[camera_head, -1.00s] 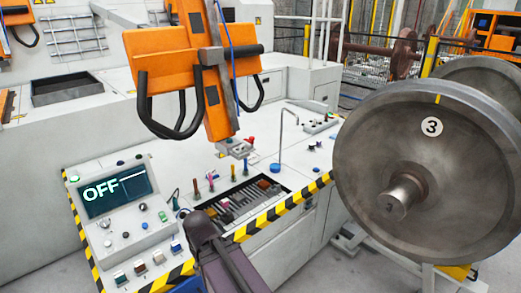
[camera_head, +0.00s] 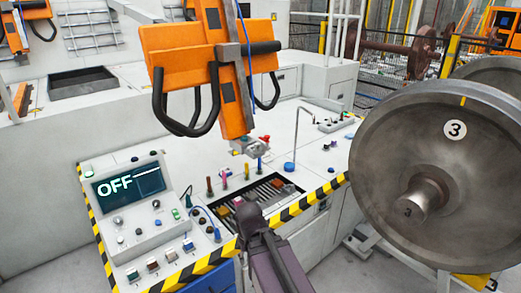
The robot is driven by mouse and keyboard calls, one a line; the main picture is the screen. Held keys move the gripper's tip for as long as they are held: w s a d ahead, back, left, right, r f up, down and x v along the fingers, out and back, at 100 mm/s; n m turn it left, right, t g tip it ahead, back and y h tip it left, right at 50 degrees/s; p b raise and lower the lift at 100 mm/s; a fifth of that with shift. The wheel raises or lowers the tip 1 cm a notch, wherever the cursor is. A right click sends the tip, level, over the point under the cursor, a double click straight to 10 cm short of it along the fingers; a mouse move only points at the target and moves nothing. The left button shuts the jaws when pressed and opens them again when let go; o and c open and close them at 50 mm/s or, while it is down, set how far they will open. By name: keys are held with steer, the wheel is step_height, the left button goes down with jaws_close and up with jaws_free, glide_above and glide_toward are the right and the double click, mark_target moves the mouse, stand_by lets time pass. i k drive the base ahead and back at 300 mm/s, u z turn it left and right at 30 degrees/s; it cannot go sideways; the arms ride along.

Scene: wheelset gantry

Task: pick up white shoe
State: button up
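I cannot make out a white shoe for certain. A small grey-white block (camera_head: 250,146) with a red knob is at the lower end of the orange hanging tool (camera_head: 205,66), above the console. A recessed tray (camera_head: 268,190) in the console holds several small coloured items, too small to tell apart. My dark arm end (camera_head: 262,228) reaches up from the bottom edge to the tray's near edge. Its fingers cannot be made out, and it hides part of the tray and of the striped edge.
A large steel wheel (camera_head: 440,185) marked 3 stands to the right. A control panel (camera_head: 150,215) with an OFF screen is at the left. Upright coloured handles (camera_head: 227,177) and a thin bent rod (camera_head: 295,135) rise from the console (camera_head: 312,165). Yellow-black striping (camera_head: 305,203) edges it.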

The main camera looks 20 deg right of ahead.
mark_target(255, 149)
steer(key=u, duration=0.05)
steer(key=i, duration=1)
steer(key=z, duration=0.05)
